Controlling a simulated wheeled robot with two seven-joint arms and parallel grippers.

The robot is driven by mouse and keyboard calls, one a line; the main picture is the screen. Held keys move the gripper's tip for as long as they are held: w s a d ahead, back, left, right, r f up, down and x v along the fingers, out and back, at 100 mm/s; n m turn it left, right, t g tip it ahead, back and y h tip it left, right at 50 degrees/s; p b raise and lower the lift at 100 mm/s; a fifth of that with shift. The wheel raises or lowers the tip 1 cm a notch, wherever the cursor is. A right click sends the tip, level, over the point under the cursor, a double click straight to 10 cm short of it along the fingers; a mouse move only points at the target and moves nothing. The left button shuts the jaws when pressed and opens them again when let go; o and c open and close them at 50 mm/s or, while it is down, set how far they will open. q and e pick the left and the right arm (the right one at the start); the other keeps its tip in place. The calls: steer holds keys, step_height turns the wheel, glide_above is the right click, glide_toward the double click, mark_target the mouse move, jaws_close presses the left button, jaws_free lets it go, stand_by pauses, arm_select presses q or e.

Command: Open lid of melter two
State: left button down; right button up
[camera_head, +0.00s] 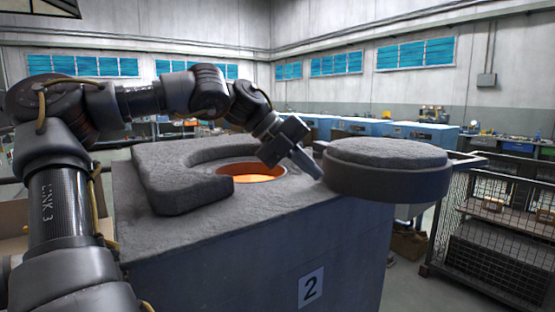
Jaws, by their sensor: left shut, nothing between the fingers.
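The melter marked "2" (235,262) is a large grey box in front of me. Its round opening (252,173) glows orange and is partly uncovered. The thick round grey lid (388,170) is swung out to the right, overhanging the melter's right edge. My left gripper (316,171) is shut and empty. Its tip is at the lid's left side; I cannot tell whether it touches. The gripper and wrist pass in front of the right part of the opening. My right gripper is not in view.
A raised grey rim block (180,187) curves around the opening's left side. A wire mesh cart (490,225) with boxes stands at the right. Blue benches (400,132) with tools line the back. Some floor is clear between melter and cart.

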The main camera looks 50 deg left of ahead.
arm_select(q)
steer(key=s, duration=0.1)
steer(key=s+a+r, duration=0.1)
steer(key=s+a, duration=0.1)
steer(key=shift+s+r, duration=0.25)
steer(key=s+d+v, duration=0.1)
steer(key=v, duration=0.6)
steer(key=shift+r, duration=0.3)
steer(key=shift+s+a, duration=0.1)
steer(key=shift+a, duration=0.05)
